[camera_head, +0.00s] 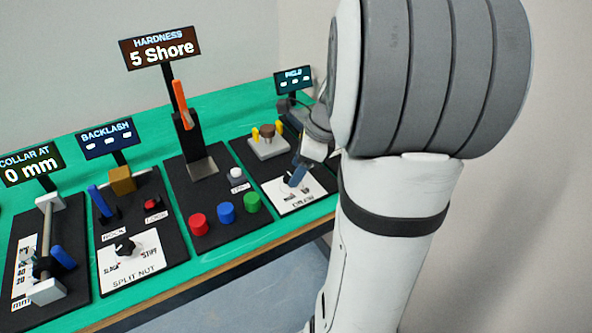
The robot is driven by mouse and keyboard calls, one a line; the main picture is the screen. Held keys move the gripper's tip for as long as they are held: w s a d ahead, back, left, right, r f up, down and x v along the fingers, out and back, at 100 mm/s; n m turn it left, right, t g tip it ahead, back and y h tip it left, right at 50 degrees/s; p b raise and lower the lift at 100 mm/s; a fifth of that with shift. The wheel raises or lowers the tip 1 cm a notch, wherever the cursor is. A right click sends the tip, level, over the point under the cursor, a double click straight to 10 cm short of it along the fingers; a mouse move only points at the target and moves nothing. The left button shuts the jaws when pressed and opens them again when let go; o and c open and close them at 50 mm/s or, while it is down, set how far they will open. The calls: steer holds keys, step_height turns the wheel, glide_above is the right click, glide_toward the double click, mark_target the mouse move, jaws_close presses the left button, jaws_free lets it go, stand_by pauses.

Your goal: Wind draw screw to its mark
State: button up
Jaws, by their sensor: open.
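No part in view is legibly labelled draw screw, and I cannot tell which part it is. My gripper (300,172) is at the right-hand board (252,165), close above its white plate (305,197). A small dark knob (287,184) sits on that plate, just left of the gripper. A blue piece (298,176) shows at the gripper's tip, and I cannot tell whether the gripper touches it or the knob. My own arm hides the right end of the bench and part of this board. The small display (293,80) behind it shows only dashes under a heading too small to read.
Left of it, a board has a red button (198,225), blue button (226,212), green button (252,202) and a "5 Shore" display (160,48). Further left are the split nut knob (125,248) and a collar rail (46,235) reading 0 mm. Orange lever (180,99) stands tall.

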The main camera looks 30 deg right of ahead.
steer(key=shift+w+a+f, duration=0.15)
steer(key=shift+a+f, duration=0.1)
steer(key=shift+f, duration=0.4)
